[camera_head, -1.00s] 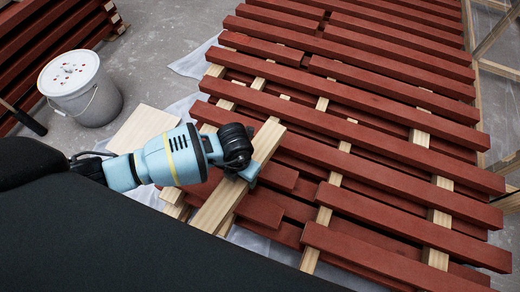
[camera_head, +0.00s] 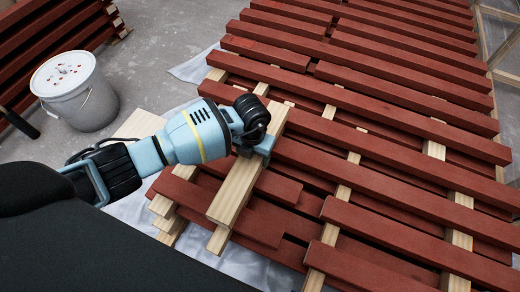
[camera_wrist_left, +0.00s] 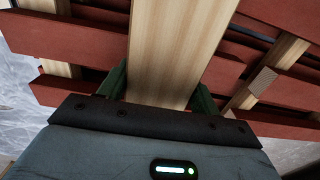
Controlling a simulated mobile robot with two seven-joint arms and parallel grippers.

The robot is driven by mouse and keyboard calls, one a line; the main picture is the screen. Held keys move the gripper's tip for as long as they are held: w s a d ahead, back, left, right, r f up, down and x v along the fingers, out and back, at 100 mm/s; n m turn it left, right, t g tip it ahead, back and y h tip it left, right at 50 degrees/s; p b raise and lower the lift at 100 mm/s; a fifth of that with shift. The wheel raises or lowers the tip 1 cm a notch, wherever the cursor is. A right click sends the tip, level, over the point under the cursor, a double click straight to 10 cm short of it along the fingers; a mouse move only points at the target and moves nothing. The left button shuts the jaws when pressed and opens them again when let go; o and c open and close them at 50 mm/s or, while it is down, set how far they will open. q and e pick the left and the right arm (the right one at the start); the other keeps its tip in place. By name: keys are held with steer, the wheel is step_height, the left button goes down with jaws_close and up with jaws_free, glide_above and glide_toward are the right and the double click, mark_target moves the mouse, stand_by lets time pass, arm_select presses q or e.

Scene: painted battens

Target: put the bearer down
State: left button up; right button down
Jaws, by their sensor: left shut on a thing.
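The bearer (camera_head: 235,187) is a pale, unpainted length of wood. My left gripper (camera_head: 257,146) is shut on it near its middle, over the stack of red battens (camera_head: 370,130). In the left wrist view the bearer (camera_wrist_left: 180,45) runs between the two green fingers of the left gripper (camera_wrist_left: 160,92). The bearer lies roughly across the battens' direction. Whether it touches the battens below cannot be told. My right gripper is not in view.
Other pale bearers (camera_head: 345,180) lie between the layers of battens. A white lidded bucket (camera_head: 85,100) stands on the concrete floor at left. Another red stack (camera_head: 50,35) is at upper left. Plastic sheeting (camera_head: 190,68) lies under the battens.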

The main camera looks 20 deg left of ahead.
arm_select(q)
steer(key=w, duration=0.1)
steer(key=w+b, duration=0.1)
steer(key=w, duration=0.1)
steer(key=shift+w+a+f, duration=0.15)
steer(key=shift+w+f, duration=0.1)
steer(key=shift+w, duration=0.15)
steer(key=shift+w+r+b, duration=0.1)
steer(key=shift+w+b, duration=0.1)
steer(key=shift+b, duration=0.1)
steer(key=shift+w, duration=0.2)
steer(key=shift+w+a+f+b, duration=0.1)
steer(key=shift+w+f+b, duration=0.1)
steer(key=shift+f+b, duration=0.65)
steer(key=shift+w+f+b, duration=0.15)
steer(key=shift+f+b, duration=0.35)
steer(key=shift+f, duration=0.5)
steer(key=shift+f, duration=0.35)
steer(key=shift+f+b, duration=0.25)
steer(key=shift+b, duration=0.05)
